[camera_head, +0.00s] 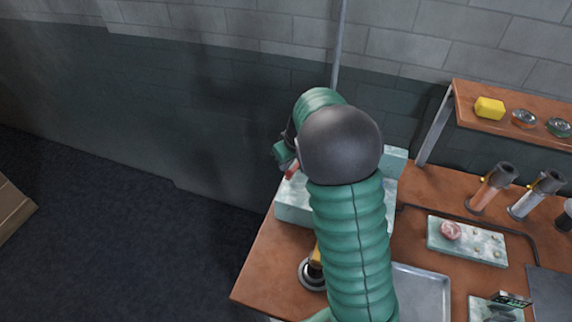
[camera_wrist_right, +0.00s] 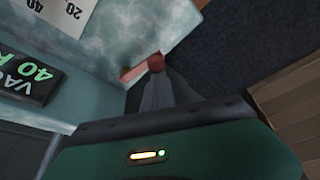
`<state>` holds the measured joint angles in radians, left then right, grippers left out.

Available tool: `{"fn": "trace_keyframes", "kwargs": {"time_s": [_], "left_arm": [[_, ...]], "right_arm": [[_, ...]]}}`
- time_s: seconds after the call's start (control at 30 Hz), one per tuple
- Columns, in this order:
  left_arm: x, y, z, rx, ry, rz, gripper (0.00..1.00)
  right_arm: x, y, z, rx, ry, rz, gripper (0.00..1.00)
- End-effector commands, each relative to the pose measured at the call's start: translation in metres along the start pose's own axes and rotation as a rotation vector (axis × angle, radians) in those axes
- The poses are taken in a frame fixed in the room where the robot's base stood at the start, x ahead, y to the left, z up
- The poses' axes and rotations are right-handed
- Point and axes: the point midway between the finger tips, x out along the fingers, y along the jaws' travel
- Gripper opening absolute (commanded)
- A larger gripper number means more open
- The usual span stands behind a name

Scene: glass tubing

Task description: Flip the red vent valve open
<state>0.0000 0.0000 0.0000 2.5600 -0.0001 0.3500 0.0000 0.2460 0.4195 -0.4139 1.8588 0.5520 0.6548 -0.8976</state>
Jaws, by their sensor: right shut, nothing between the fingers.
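The red vent valve shows in the wrist view as a round red knob (camera_wrist_right: 156,62) with a paler red lever (camera_wrist_right: 134,73) beside a pale green block (camera_wrist_right: 160,25). In the head view a small red part (camera_head: 291,172) shows at the left end of that block (camera_head: 293,204). My right gripper (camera_wrist_right: 157,80) is shut and empty, its fingertips at the knob; I cannot tell whether they touch. In the head view the right gripper (camera_head: 284,155) is partly hidden by my own arm, which also covers much of the block. My left gripper is not in view.
A dark display (camera_wrist_right: 22,78) with green text is on the block. A brown bench (camera_head: 262,258) holds a metal tray (camera_head: 424,290), a marbled board (camera_head: 467,240) and upright cylinders (camera_head: 493,188). A shelf (camera_head: 510,128) stands at right.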

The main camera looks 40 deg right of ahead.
Motion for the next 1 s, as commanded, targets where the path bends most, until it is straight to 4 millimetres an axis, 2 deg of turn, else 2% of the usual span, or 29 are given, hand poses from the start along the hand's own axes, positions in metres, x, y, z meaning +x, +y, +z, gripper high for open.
{"fn": "trace_keyframes", "kwargs": {"time_s": [0.33,0.6,1.0], "left_arm": [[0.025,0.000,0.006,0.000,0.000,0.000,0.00],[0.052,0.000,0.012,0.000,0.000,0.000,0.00],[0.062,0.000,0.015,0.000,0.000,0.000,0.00]], "right_arm": [[0.003,0.004,0.009,-0.109,0.001,-0.041,0.00],[-0.001,0.010,0.020,-0.327,0.001,-0.118,0.00],[-0.011,0.024,0.034,-0.673,-0.001,-0.243,0.00]]}}
